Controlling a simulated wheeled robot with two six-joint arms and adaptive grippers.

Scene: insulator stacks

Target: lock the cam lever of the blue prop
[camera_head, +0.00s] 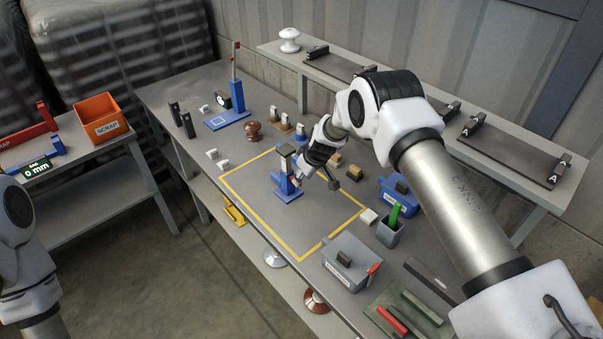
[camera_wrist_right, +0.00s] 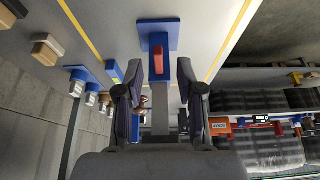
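The blue prop (camera_head: 285,182) stands upright inside the yellow-outlined area of the bench, with a flat blue base and a dark top. In the right wrist view its blue base (camera_wrist_right: 146,32) shows at top centre, with the red cam lever (camera_wrist_right: 158,62) in front of it. My right gripper (camera_head: 300,180) is beside the prop, low on its right side, and partly hides it. In the right wrist view the fingers of my right gripper (camera_wrist_right: 159,98) are spread apart, with the lever just beyond and between them. Contact cannot be told. My left gripper is out of view.
A blue gauge stand (camera_head: 236,100) and a brown insulator (camera_head: 253,131) stand behind the prop. The marked area's front is clear.

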